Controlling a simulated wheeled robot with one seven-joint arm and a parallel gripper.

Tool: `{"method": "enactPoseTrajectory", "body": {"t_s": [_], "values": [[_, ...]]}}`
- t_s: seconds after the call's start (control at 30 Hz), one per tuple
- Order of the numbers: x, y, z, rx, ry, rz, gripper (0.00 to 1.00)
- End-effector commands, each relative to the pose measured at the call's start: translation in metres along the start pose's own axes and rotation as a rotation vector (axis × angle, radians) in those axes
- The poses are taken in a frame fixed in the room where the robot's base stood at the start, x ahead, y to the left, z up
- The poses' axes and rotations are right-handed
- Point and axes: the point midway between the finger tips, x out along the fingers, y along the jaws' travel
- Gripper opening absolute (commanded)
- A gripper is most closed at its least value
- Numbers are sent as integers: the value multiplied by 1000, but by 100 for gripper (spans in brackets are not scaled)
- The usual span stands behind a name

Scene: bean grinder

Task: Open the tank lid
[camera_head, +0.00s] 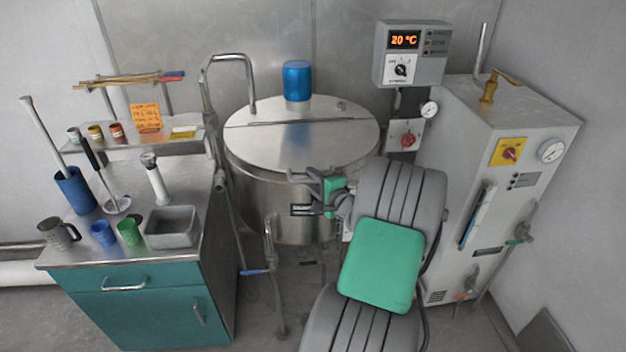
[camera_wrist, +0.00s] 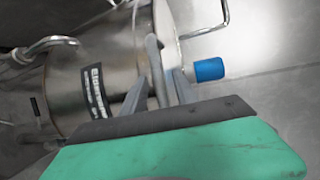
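The steel tank (camera_wrist: 95,85) stands at centre, with its round lid (camera_head: 300,143) lying flat and closed. A seam crosses the lid. My gripper (camera_head: 312,180) is at the tank's front rim, right of its middle. In the wrist view my gripper (camera_wrist: 160,78) has its two grey fingers apart. A grey bar (camera_wrist: 153,55), apparently the lid handle, runs between them. I cannot tell whether the fingers touch it. My gripper and arm hide part of the tank's front right side.
A blue cylinder (camera_head: 297,80) stands at the lid's back edge. A bent pipe (camera_head: 228,58) rises at the tank's left. A teal cabinet (camera_head: 140,305) with cups and a grey bin is left. A control box (camera_head: 411,53) hangs behind, and a tall grey machine (camera_head: 495,190) stands right.

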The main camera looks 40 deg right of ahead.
Motion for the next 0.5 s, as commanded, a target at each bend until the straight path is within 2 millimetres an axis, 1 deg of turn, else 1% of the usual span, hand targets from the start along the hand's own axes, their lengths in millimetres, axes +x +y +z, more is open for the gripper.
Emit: {"method": "enactPoseTrajectory", "body": {"t_s": [0.07, 0.4, 0.47, 0.5], "values": [[0, 0, 0, 0, 0, 0, 33], [0, 0, 0, -1, 0, 0, 6], [0, 0, 0, -1, 0, 0, 1], [0, 0, 0, -1, 0, 0, 0]]}}
